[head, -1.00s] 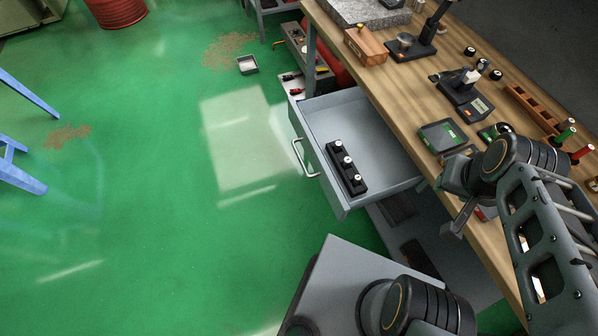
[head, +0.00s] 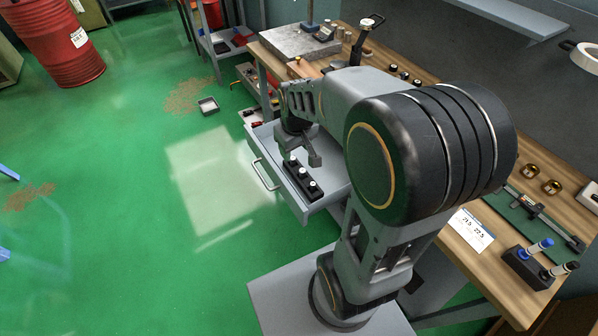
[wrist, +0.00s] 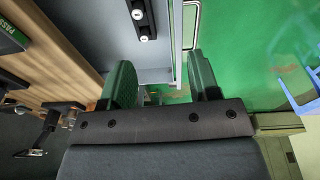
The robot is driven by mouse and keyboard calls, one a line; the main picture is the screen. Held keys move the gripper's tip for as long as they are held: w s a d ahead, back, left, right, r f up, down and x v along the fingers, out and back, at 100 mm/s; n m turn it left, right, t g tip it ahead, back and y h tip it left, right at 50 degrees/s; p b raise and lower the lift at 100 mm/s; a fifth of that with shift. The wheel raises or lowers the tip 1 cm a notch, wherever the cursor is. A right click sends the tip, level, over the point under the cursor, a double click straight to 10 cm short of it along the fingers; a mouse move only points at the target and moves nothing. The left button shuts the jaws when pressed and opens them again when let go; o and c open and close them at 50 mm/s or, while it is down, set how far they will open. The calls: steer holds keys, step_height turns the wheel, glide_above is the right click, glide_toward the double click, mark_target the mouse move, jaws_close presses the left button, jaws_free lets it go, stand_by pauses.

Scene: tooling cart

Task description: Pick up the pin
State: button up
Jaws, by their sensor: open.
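A black block (head: 304,190) lies in the open grey drawer (head: 322,203) and holds pins with pale round tops. The near pin (head: 312,185) and middle pin (head: 303,172) show clearly; the far one is partly covered by my gripper. In the wrist view the block (wrist: 147,27) shows at the top edge with two pale tops, the lower one a pin (wrist: 144,39). My gripper (head: 300,157) hangs over the drawer's far part, pointing down. In the wrist view its green fingers (wrist: 162,85) are spread with nothing between them.
The wooden bench (head: 460,232) runs along the right, carrying tools and a holder with blue and black handles (head: 530,262). The drawer's metal handle (head: 265,174) sticks out over the green floor. A red drum (head: 50,45) stands far left.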

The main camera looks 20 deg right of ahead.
steer(key=w+d+f+n+g+p, duration=0.1)
steer(key=w+d+f+g+p, duration=0.1)
steer(key=w+d+f, duration=0.4)
glide_above(303, 170)
steer(key=shift+n, duration=0.3)
step_height(303, 170, down, 9)
steer(key=shift+a+r+p, duration=0.1)
steer(key=shift+r+p, duration=0.1)
steer(key=shift+p, duration=0.25)
steer(key=shift+f+p, duration=0.7)
steer(key=shift+f, duration=2.45)
jaws_close()
